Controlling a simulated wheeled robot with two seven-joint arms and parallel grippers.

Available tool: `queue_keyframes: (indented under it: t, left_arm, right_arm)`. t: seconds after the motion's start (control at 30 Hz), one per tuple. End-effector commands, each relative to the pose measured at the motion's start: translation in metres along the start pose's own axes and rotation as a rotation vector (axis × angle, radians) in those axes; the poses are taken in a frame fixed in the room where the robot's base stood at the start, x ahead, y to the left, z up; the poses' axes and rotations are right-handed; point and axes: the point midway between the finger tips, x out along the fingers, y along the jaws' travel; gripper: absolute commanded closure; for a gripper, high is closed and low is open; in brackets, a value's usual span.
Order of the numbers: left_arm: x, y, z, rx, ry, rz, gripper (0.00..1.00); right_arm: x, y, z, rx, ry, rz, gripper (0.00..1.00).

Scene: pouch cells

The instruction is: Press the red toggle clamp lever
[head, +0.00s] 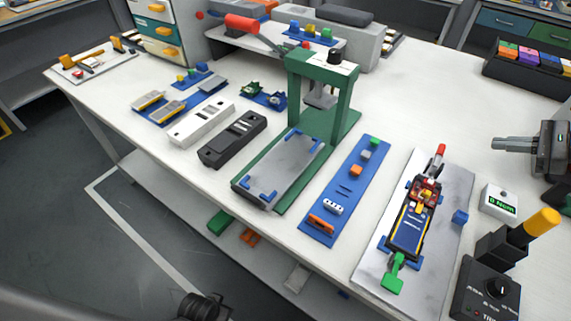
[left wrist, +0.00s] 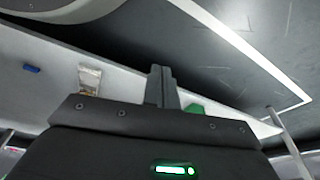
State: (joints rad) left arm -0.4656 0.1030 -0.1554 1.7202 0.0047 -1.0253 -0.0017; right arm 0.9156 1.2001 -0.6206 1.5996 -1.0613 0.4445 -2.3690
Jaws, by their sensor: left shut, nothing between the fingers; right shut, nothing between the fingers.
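The toggle clamp (head: 428,190) stands at the far end of a grey fixture plate (head: 455,215) at the front right of the table. Its red lever (head: 439,152) sticks up and away at the far end. A dark blue pouch cell or pack (head: 409,231) lies in the fixture below the clamp, with a green piece (head: 394,273) at its near end. My right gripper (head: 497,143) is shut and empty, right of the lever and apart from it, its fingers pointing left. My left gripper (left wrist: 161,82) is shut and empty in the left wrist view, low beside the table.
A green press (head: 318,62) with its own red handle (head: 241,22) stands mid-table. A blue strip (head: 352,187) with small parts lies left of the fixture. A small display box (head: 499,201) and a black box with a knob (head: 487,292) stand right of it.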

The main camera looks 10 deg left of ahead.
Motion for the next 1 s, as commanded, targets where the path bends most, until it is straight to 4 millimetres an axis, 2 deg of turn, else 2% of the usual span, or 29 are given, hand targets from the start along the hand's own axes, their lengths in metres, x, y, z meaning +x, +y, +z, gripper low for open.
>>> queue_keyframes:
  t: [0.03, 0.2, 0.67, 0.87, 1.0]
  left_arm:
    - [0.011, 0.000, -0.001, -0.001, 0.009, -0.001, 1.00]
    - [0.004, -0.001, -0.008, -0.002, 0.017, -0.002, 1.00]
    - [-0.001, -0.002, -0.010, -0.002, 0.018, -0.002, 1.00]
    - [0.002, -0.001, -0.008, -0.002, 0.016, -0.002, 1.00]
    - [0.006, -0.001, -0.005, -0.001, 0.011, -0.001, 1.00]
  right_arm:
    - [0.011, 0.004, -0.020, -0.001, 0.000, -0.001, 1.00]
    - [0.018, 0.007, -0.033, -0.001, 0.000, -0.002, 1.00]
    - [0.020, 0.008, -0.033, 0.000, 0.000, -0.001, 1.00]
    - [0.041, 0.008, -0.032, 0.001, -0.001, 0.002, 1.00]
    - [0.067, 0.008, -0.032, 0.001, -0.002, 0.003, 1.00]
